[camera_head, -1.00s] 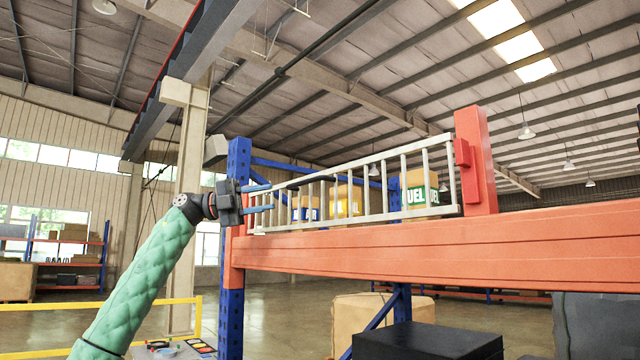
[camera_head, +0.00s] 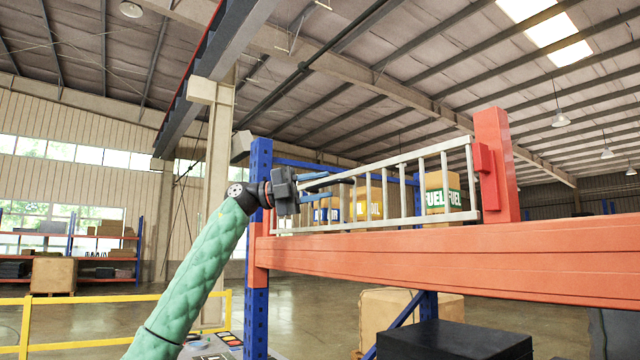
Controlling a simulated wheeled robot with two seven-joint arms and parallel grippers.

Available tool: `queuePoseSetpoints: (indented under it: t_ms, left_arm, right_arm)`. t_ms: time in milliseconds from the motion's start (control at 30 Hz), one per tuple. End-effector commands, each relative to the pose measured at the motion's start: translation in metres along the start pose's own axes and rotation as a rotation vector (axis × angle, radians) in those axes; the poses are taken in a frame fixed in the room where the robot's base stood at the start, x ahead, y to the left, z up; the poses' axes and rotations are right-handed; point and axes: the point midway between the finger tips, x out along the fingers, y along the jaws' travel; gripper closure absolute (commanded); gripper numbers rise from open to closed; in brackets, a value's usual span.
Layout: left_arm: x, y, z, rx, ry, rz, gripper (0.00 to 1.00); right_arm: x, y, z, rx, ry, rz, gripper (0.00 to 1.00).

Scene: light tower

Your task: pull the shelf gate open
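The shelf gate (camera_head: 421,185) is a pale metal railing with upright bars, above the orange shelf beam (camera_head: 430,262). Its right end meets a red post (camera_head: 495,165), and its left part reaches toward the blue upright (camera_head: 259,200). My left gripper (camera_head: 328,187) is in front of the gate's left part. Its blue fingers are apart, one above the other, and point right. They overlap the bars in the picture, and I cannot tell whether a bar lies between them. The gripper hides some of the gate's left end. My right gripper is not in view.
Boxes marked FUEL (camera_head: 437,192) and other cartons (camera_head: 369,204) stand behind the gate. A black box (camera_head: 455,340) is below the beam. A yellow rail (camera_head: 100,301) stands at lower left. The floor behind it is largely open.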

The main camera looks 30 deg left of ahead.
Motion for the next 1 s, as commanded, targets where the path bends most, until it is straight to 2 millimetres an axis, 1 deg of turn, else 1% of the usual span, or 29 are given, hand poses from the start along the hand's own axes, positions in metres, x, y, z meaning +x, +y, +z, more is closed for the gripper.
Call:
queuePoseSetpoints:
  t_ms: [100, 367, 467, 533, 567, 900, 967, 1000]
  left_arm:
    - [0.004, 0.000, 0.000, 0.000, 0.001, 0.000, 0.68]
    - [0.004, 0.000, 0.000, 0.000, 0.000, 0.000, 0.68]
    - [0.004, 0.000, 0.000, 0.000, 0.000, 0.000, 0.85]
    - [0.004, 0.000, 0.000, 0.000, 0.000, 0.000, 0.99]
    - [0.004, 0.000, 0.000, 0.000, 0.000, 0.000, 1.00]
    - [0.004, 0.002, -0.001, 0.005, 0.001, -0.006, 1.00]
    - [0.003, 0.003, -0.002, 0.012, 0.001, -0.013, 1.00]
    - [0.003, 0.003, -0.002, 0.017, 0.002, -0.018, 1.00]
  right_arm:
    - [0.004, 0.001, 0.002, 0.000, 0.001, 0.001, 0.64]
    - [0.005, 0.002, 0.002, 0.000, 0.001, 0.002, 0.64]
    - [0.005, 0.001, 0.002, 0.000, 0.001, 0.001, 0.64]
    - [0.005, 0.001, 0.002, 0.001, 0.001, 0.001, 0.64]
    - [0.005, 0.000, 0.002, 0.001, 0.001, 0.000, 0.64]
    - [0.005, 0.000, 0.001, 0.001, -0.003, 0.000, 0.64]
    - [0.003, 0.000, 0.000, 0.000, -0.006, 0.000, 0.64]
    - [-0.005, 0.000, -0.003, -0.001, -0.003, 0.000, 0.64]
